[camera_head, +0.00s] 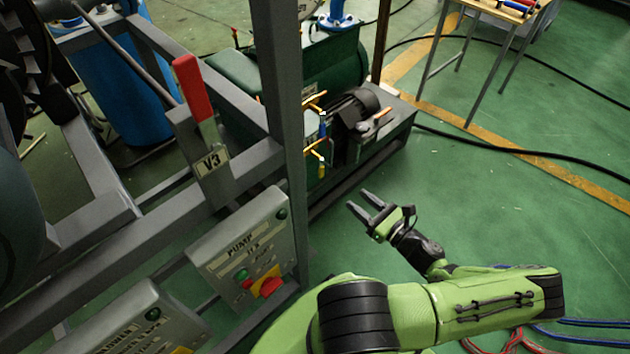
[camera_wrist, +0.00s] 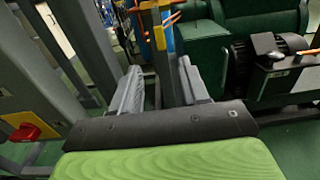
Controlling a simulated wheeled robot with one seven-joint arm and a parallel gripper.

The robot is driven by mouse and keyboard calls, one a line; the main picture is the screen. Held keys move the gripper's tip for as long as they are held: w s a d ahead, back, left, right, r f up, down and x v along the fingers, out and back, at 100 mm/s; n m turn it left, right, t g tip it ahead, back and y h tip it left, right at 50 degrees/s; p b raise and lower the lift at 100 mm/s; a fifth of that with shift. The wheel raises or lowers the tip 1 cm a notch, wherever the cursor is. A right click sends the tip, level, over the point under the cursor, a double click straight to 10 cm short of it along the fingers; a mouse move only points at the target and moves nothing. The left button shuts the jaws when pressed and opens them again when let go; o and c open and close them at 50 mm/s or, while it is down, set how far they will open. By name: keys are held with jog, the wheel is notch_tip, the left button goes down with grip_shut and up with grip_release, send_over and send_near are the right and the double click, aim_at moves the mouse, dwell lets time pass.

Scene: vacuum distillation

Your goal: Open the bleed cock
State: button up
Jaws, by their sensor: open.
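My gripper (camera_head: 360,199) is open and empty in the head view, low over the green floor. It is to the right of the grey upright post and in front of the pump unit. Both fingers also show in the wrist view (camera_wrist: 158,72), spread apart with nothing between them. Small yellow cock handles (camera_head: 317,150) with a blue part show beside the post in the head view, apart from my gripper. Orange handles (camera_wrist: 168,20) show beyond the fingertips in the wrist view. No label marks the bleed cock, so I cannot tell which handle is it.
The grey post (camera_head: 280,110) and frame stand left of my gripper. They carry a red-handled V3 lever (camera_head: 187,75) and a PUMP control box (camera_head: 245,250). The green pump unit (camera_head: 330,75) stands behind.

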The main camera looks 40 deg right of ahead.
aim_at(322, 172)
jog(key=w+b, duration=0.1)
jog(key=w, duration=0.4)
jog(key=w+b, duration=0.1)
jog(key=w, duration=0.4)
jog(key=w+b, duration=0.1)
jog(key=w, duration=0.4)
jog(key=shift+w+a, duration=0.25)
grip_shut()
